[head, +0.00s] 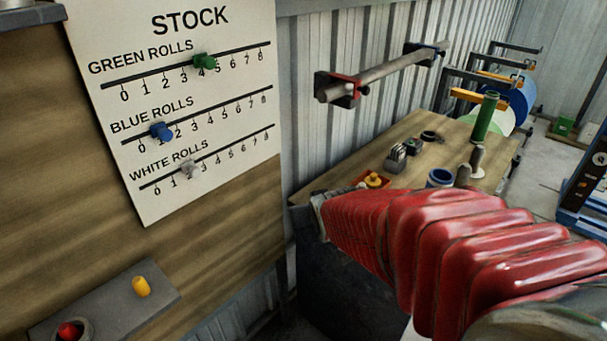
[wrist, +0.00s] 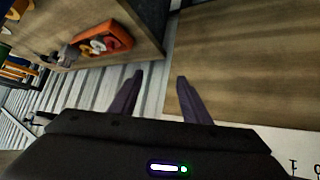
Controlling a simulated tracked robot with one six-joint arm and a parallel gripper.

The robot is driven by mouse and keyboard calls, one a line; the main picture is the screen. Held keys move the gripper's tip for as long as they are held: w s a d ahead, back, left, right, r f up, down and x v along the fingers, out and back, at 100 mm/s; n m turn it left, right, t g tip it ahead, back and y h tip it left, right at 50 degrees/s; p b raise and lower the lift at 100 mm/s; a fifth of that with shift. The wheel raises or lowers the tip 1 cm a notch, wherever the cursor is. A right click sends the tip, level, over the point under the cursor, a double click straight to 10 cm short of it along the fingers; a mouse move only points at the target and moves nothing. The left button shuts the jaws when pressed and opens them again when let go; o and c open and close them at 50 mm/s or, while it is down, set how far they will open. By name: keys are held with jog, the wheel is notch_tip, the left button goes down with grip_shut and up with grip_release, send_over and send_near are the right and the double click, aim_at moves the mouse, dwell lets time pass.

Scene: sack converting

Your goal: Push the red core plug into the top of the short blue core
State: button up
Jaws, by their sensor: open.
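The short blue core (head: 440,179) stands upright on the workbench, its open top showing and its lower part hidden by my red arm. An orange tray (head: 360,184) on the bench holds a yellow plug (head: 374,179). My gripper (wrist: 158,80) is open and empty, in front of the corrugated wall and the edge of a wooden panel, apart from tray and core. In the head view my arm hides most of it.
A stock board (head: 180,95) hangs at left on a wooden panel. Below it a grey plate (head: 105,308) carries a red knob (head: 70,330) and a yellow one (head: 141,286). A tall green core (head: 487,117) and small metal items stand on the bench (head: 340,172).

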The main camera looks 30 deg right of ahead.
jog(key=w+d+f+m+t+h, duration=0.1)
jog(key=d+f+t, duration=0.1)
jog(key=d+f, duration=0.4)
jog(key=w+d+f+m+t+h, duration=0.1)
jog(key=w+d+f+t+h, duration=0.1)
jog(key=d+f, duration=0.4)
jog(key=d, duration=0.5)
jog(key=shift+w+d, duration=0.3)
jog(key=shift+w, duration=0.1)
